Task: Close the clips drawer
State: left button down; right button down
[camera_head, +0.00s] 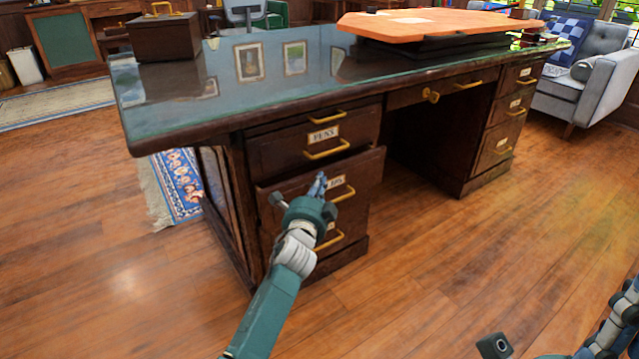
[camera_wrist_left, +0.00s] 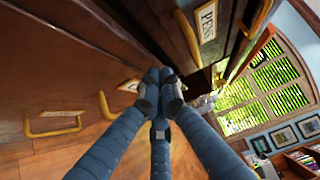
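The clips drawer (camera_head: 358,170) is the one below the drawer labelled PENS (camera_head: 324,134) in the left pedestal of the desk. It stands partly pulled out, its front and top edge ahead of the drawer above. Its label is partly hidden by my left gripper (camera_head: 318,185); its brass handle (camera_head: 344,194) shows just right of the gripper. The left wrist view shows this handle (camera_wrist_left: 105,105) beside the fingers. My left gripper (camera_wrist_left: 160,90) has its fingers together, with nothing visible between them, close to the drawer front. I cannot tell whether it touches. My right gripper's fingers are out of view.
The dark wooden desk (camera_head: 225,95) has a glass top with an orange board (camera_head: 440,24) and a wooden box (camera_head: 167,38). A lower drawer handle (camera_head: 330,241) is beneath the clips drawer. The wooden floor (camera_head: 430,270) in front is clear. A grey armchair (camera_head: 590,90) stands right.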

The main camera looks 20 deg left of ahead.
aim_at(308, 177)
pick_arm(q)
jog(key=w+a, duration=0.2)
jog(key=a, duration=0.1)
jog(key=shift+w+a, duration=0.25)
jog(key=shift+w, duration=0.15)
jog(key=shift+a+r, duration=0.1)
jog(key=shift+a, duration=0.05)
